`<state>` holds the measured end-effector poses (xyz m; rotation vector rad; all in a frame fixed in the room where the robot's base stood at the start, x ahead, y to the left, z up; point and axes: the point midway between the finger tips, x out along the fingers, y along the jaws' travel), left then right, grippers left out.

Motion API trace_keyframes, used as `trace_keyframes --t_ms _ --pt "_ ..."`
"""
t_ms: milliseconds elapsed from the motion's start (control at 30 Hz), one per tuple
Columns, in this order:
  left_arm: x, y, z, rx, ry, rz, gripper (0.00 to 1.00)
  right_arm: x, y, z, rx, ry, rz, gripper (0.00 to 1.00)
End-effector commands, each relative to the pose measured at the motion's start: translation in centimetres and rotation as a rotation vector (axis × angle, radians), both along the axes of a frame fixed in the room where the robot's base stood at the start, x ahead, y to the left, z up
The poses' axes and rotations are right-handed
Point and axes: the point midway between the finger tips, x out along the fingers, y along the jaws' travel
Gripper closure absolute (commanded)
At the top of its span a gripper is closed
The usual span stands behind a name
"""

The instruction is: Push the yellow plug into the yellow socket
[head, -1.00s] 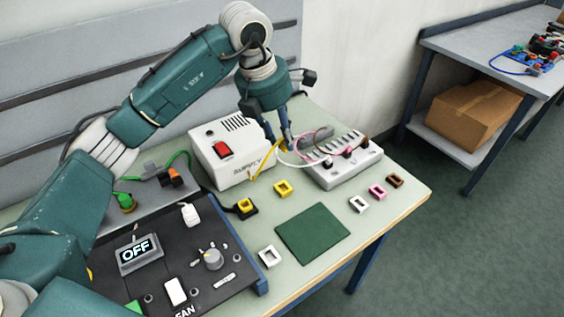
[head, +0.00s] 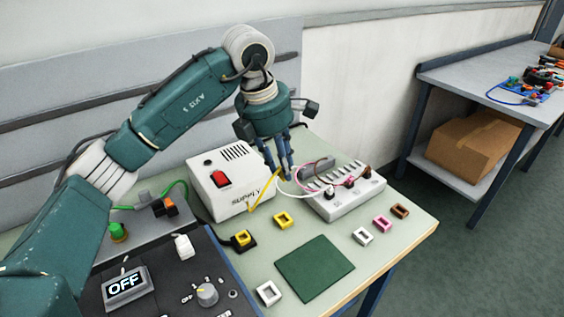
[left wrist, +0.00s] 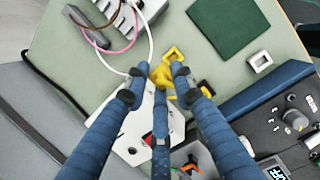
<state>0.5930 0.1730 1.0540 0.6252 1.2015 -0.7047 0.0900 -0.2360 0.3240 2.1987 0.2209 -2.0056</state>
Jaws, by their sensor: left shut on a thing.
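My left gripper (head: 281,174) is shut on the yellow plug (left wrist: 162,76), which shows between its fingertips in the left wrist view. The fingers point down above the table, between the white supply box and the grey-white terminal strip. The plug is mostly hidden by the fingers in the head view; a yellow wire (head: 262,190) runs from there down by the supply box. Two yellow square frames with openings lie below: one loose (head: 283,220) and one on a black base (head: 243,238). I cannot tell which is the yellow socket. My right gripper is not in view.
The supply box (head: 228,183) with a red switch stands left of the gripper. The terminal strip (head: 345,203) with pink, white and brown leads is at right. White, pink (head: 382,224) and brown frames, a green mat (head: 314,267) and a black control panel (head: 165,285) lie nearer.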

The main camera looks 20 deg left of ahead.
Motion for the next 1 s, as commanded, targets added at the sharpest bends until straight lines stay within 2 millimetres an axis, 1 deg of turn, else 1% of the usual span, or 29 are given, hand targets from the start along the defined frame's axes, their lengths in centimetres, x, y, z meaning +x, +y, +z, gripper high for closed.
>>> trace_keyframes --t_ms 167,500,567,633,800,900,1000 --pt "-0.5 0.5 -0.3 -0.001 -0.001 0.002 1.00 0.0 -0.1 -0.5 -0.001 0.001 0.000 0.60" --pt "-4.6 4.0 -1.2 0.000 -0.002 0.005 1.00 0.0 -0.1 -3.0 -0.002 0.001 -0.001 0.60" --pt "-5.3 4.6 -1.3 0.002 -0.001 0.005 1.00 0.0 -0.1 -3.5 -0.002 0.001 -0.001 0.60" --pt "-6.2 5.4 -1.5 0.001 -0.002 0.005 1.00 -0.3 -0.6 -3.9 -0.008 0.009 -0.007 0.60" --pt "-8.2 7.0 -1.9 0.000 -0.001 0.004 1.00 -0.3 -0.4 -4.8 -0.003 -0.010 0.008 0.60" --pt "-9.0 7.5 -2.0 0.000 0.000 0.003 1.00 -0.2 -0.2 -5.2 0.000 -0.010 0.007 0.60" --pt "-9.3 7.7 -1.9 0.000 0.000 0.002 1.00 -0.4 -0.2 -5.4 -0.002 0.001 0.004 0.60"
